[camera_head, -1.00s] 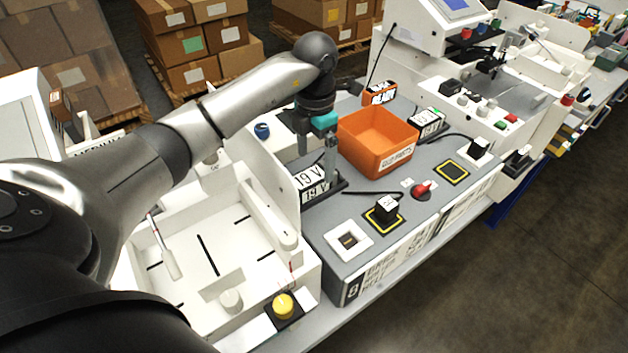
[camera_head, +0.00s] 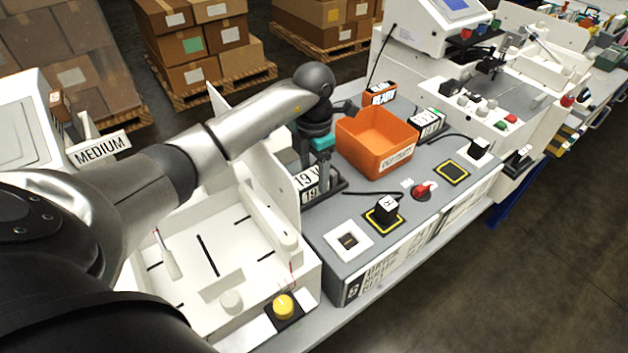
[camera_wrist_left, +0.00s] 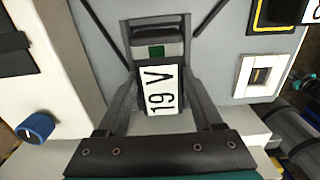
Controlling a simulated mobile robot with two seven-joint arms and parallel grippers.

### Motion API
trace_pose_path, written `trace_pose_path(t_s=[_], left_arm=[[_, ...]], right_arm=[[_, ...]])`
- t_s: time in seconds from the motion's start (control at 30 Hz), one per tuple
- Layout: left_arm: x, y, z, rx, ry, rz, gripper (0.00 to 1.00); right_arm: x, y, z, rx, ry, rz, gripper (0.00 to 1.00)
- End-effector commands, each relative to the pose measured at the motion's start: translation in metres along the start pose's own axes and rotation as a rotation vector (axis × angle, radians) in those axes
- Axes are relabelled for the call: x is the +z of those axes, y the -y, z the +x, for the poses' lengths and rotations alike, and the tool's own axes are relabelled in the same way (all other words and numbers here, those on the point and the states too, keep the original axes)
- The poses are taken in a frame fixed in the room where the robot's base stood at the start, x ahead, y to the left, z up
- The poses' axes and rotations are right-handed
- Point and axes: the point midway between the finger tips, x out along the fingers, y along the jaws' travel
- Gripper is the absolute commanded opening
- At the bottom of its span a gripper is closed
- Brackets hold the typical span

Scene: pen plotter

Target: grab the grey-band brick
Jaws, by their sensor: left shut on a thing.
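A brick with a white "19 V" label (camera_wrist_left: 163,91) sits between the fingers of my left gripper (camera_wrist_left: 163,84) in the left wrist view. The gripper is shut on it. A grey part with a green square (camera_wrist_left: 157,50) shows just beyond the label; I cannot tell whether it belongs to the same brick. In the head view my left gripper (camera_head: 313,166) reaches down into a black holder (camera_head: 332,187) on the grey bench, where the white labels (camera_head: 307,179) show. The gripper partly hides the brick. My right gripper is not in view.
An orange bin (camera_head: 375,142) stands close to the right of the holder. A white upright panel (camera_head: 270,150) stands close to its left. A black cable, a red knob (camera_head: 423,190) and a small black block (camera_head: 386,207) are nearer the bench front.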

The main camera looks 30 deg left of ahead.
Motion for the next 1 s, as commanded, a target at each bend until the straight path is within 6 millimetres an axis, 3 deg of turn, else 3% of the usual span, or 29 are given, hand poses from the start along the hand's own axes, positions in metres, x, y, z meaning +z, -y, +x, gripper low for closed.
trace_pose_path(t_s=[0.03, 0.5, 1.0], left_arm=[[0.000, 0.000, 0.000, 0.000, 0.000, 0.000, 0.51], [0.000, 0.000, 0.000, 0.001, 0.000, 0.000, 0.00], [0.001, -0.001, -0.011, 0.001, 0.003, 0.000, 0.00]], right_arm=[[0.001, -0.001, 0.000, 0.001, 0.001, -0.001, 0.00], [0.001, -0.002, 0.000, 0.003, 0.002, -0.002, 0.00], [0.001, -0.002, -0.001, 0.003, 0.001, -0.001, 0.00]])
